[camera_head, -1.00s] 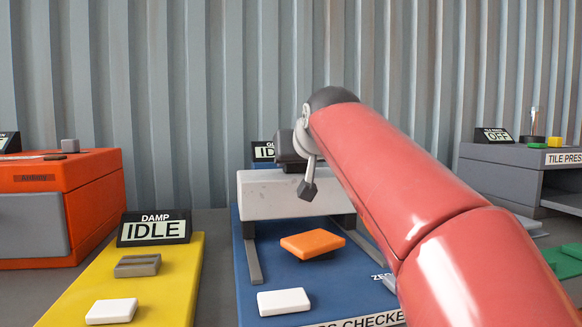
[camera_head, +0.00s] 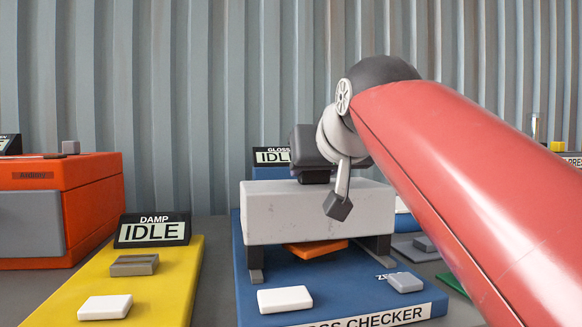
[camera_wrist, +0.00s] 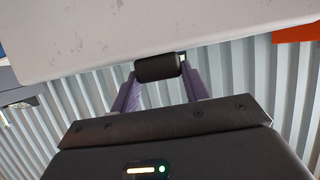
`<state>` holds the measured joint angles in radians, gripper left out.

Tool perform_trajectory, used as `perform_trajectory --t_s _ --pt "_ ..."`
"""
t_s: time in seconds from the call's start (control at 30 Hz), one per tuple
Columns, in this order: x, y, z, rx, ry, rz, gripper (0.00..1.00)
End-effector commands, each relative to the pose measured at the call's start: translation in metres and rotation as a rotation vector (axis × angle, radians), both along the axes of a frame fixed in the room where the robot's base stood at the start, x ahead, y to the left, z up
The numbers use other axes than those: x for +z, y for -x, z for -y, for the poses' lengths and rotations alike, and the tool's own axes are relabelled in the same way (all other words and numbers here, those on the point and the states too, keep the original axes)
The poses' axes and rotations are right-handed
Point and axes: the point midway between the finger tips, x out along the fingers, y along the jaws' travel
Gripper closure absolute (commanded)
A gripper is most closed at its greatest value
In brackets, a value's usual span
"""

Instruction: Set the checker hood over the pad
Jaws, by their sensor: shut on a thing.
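The checker hood is a pale grey box (camera_head: 290,217) on dark side rails, standing on the blue gloss checker base (camera_head: 350,285). In the wrist view the hood (camera_wrist: 120,35) fills the top. My gripper (camera_wrist: 158,68) has its purple fingers on either side of the hood's black handle (camera_wrist: 155,69) and is shut on it. In the head view my gripper's dark body (camera_head: 308,143) is above the hood. An orange block (camera_head: 315,248) is mostly covered by the hood, with its front edge showing below. I cannot make out a separate pad under it.
On the blue base, a white block (camera_head: 284,299) lies front left and a grey button (camera_head: 404,283) front right. A yellow damp station (camera_head: 175,285) and an orange machine (camera_head: 92,205) stand at the left. The gloss display (camera_head: 271,157) is behind the hood.

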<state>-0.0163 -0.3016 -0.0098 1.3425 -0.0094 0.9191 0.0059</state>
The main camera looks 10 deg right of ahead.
Motion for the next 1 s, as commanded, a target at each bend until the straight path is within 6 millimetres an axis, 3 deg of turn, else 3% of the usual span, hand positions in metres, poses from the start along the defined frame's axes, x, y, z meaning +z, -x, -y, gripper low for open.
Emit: perform_trajectory --t_s 0.03,0.17,0.5,1.0 --pt "-0.002 0.003 0.0 0.001 0.0 -0.008 0.51" --pt "-0.002 0.002 0.0 0.001 0.0 -0.007 0.34" --pt "0.001 0.004 0.0 0.0 0.0 -0.003 0.33" --pt "0.028 0.07 0.0 0.0 0.0 -0.004 0.33"
